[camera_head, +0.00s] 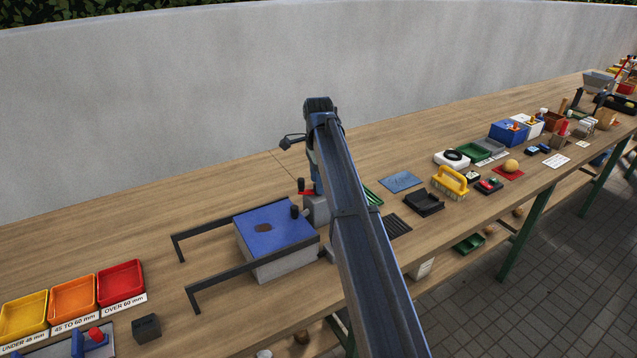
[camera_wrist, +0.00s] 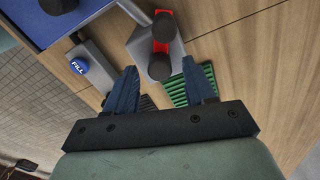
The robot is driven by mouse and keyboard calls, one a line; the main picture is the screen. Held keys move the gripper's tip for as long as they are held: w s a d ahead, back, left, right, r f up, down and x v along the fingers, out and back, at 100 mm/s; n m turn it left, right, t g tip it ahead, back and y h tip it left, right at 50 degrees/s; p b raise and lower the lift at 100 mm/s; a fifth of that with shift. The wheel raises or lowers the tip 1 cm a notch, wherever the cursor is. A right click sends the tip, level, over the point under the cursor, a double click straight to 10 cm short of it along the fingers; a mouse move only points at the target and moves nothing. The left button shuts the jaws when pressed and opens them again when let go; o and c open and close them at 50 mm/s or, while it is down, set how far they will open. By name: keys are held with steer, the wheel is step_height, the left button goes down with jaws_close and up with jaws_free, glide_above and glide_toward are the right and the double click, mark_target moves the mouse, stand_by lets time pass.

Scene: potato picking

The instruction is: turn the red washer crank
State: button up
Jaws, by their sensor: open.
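The red washer crank (camera_wrist: 161,32) shows in the wrist view on a grey housing (camera_wrist: 139,48), with a black knob at each end. In the head view the crank (camera_head: 306,193) is a small red piece beside the washer, a pale box with a blue lid (camera_head: 270,222). My gripper (camera_wrist: 160,66) is open, its two blue fingers apart. The nearer black knob (camera_wrist: 159,67) appears between the fingertips; I cannot tell its depth or any contact. In the head view my arm hides part of the housing and most of the gripper.
A blue FILL button (camera_wrist: 80,66) stands left of the crank. A green ribbed piece (camera_wrist: 188,92) lies behind the right finger. Black rails (camera_head: 217,231) flank the washer. Coloured trays (camera_head: 121,283) are at left; a yellow brush (camera_head: 450,182) is at right. The table behind is clear.

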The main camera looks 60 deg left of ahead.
steer(key=shift+f, duration=0.65)
jaws_close()
